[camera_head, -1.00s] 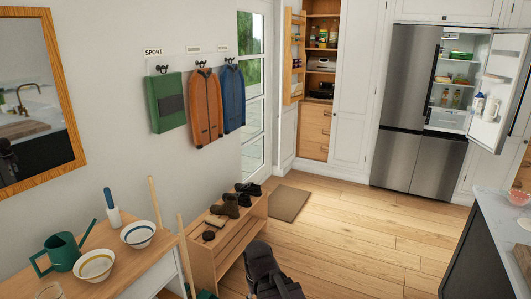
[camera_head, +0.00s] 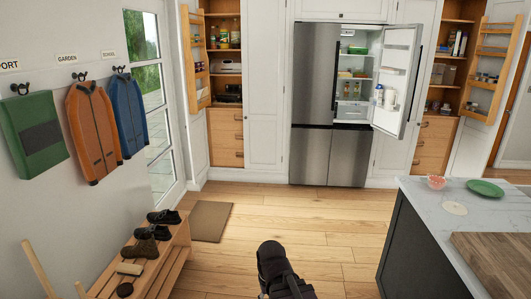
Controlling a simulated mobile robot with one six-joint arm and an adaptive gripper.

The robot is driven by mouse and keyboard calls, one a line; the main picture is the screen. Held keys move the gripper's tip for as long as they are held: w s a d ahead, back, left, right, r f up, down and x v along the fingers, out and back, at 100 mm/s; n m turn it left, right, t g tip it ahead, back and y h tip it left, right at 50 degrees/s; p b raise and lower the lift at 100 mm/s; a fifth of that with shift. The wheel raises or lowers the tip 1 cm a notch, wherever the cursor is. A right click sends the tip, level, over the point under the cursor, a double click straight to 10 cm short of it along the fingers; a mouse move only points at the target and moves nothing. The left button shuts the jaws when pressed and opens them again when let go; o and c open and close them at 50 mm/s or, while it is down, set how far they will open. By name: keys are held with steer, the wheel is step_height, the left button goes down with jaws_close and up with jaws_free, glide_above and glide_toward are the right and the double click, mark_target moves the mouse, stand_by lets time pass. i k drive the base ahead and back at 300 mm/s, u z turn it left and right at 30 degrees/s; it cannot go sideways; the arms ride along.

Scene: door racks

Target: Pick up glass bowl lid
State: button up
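A pale, round, flat disc (camera_head: 454,208) lies on the marble counter at the right; it may be the glass bowl lid, but it is too small to be sure. A pink bowl (camera_head: 436,182) stands just behind it, and a green plate (camera_head: 485,187) lies behind it to the right. Part of my dark arm shows at the bottom middle, over the floor and well to the left of the counter. My gripper's fingers cannot be made out.
The island counter (camera_head: 420,198) with a wooden board (camera_head: 495,258) fills the lower right. A shoe rack (camera_head: 172,255) stands at lower left. The fridge (camera_head: 323,155) at the back has its right door (camera_head: 397,85) open. The wooden floor (camera_head: 320,235) between is clear.

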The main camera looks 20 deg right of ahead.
mark_target(454, 207)
steer(key=z, duration=0.5)
steer(key=i, duration=0.5)
steer(key=z, duration=0.85)
steer(key=i, duration=1.25)
steer(key=z, duration=0.45)
